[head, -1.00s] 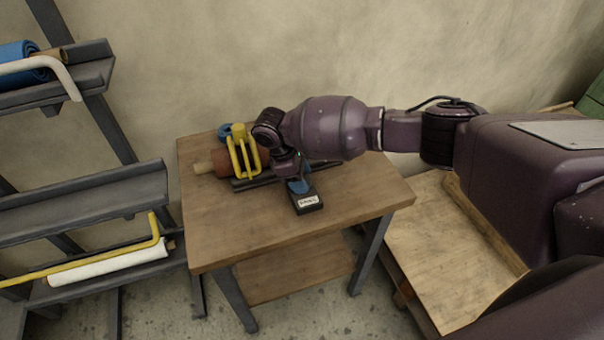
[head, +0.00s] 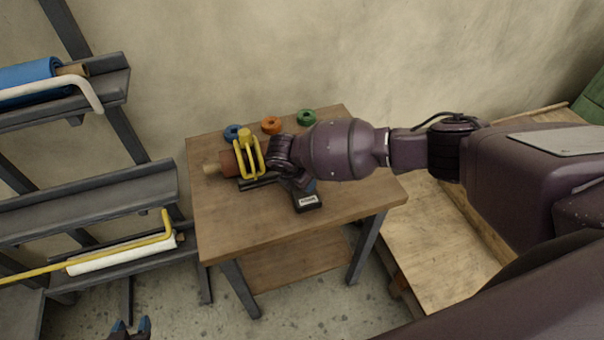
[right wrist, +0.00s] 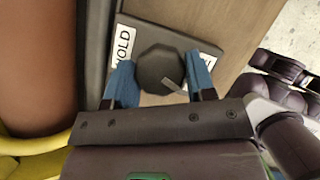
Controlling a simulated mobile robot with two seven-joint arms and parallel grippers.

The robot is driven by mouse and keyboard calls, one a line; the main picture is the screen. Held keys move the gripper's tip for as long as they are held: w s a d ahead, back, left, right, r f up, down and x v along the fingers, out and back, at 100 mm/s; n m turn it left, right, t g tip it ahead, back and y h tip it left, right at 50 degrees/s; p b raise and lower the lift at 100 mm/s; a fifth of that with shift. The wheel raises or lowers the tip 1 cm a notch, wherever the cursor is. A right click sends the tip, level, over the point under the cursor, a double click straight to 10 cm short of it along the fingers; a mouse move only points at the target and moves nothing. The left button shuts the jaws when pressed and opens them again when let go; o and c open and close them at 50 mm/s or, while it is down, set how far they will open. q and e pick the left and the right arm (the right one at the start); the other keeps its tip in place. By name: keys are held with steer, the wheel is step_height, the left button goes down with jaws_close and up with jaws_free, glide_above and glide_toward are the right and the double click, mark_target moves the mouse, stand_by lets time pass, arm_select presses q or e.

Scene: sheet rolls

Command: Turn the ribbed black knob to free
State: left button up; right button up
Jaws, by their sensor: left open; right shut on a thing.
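The ribbed black knob (right wrist: 160,66) sits between the blue fingers of my right gripper (right wrist: 162,78) in the right wrist view, and the gripper is shut on it. A light pointer mark on the knob points to the lower right. A HOLD label (right wrist: 124,47) is left of the knob; the label on the right (right wrist: 204,62) is partly hidden by a finger. In the head view the black box (head: 309,205) carrying the knob is on the table, with the knob hidden behind my wrist. My left gripper (head: 131,328) is open and empty at the bottom left edge.
A brown roll (head: 228,163) with a yellow bracket (head: 241,166) lies beside the box on the wooden table (head: 250,230). Blue (head: 232,132), orange (head: 271,125) and green (head: 307,117) rings lie at the table's back. A rack (head: 100,190) with rolls stands left.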

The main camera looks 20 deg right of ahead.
steer(key=n+p, duration=0.1)
steer(key=n, duration=0.1)
steer(key=shift+s+n+t+y+p, duration=0.15)
steer(key=shift+n+t+y+p, duration=0.15)
steer(key=shift+y, duration=0.1)
arm_select(q)
steer(key=shift+s+a+r, duration=0.15)
steer(key=shift+s+r, duration=0.05)
steer(key=shift+s, duration=0.6)
arm_select(e)
steer(key=shift+n, duration=0.3)
steer(key=shift+f, duration=0.1)
arm_select(q)
steer(key=shift+r, duration=0.15)
arm_select(e)
steer(key=o, duration=0.9)
arm_select(q)
steer(key=shift+w, duration=0.1)
arm_select(e)
steer(key=v, duration=1.1)
steer(key=shift+d, duration=0.1)
